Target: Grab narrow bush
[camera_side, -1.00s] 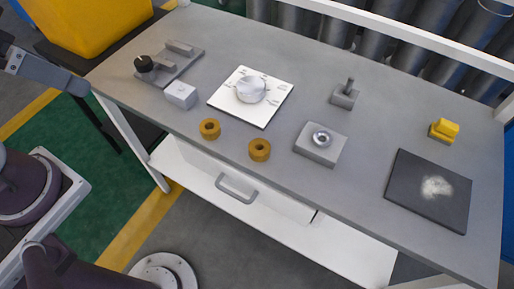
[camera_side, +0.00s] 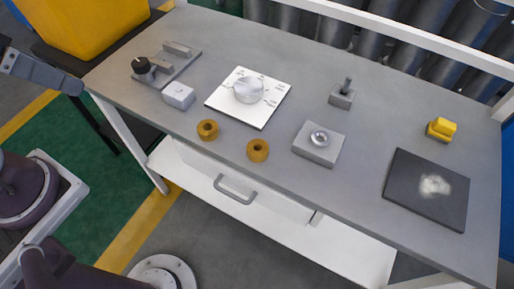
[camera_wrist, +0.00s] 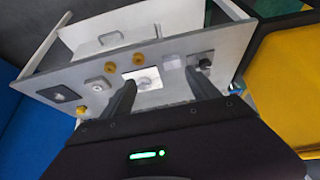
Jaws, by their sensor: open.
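Two brass-coloured ring bushes stand on the grey table near its front edge. One bush (camera_side: 207,130) is on the left and the other bush (camera_side: 258,150) is to its right, in front of the white dial plate. I cannot tell which is the narrower. The side view does not clearly show my fingers.
The white plate with a round dial (camera_side: 248,90) lies behind the bushes. A small white block (camera_side: 179,96) and a knobbed fixture (camera_side: 165,65) are left. A grey block with a ring (camera_side: 319,145), a pin block (camera_side: 342,95), a yellow part (camera_side: 441,129) and a dark mat (camera_side: 410,205) are right.

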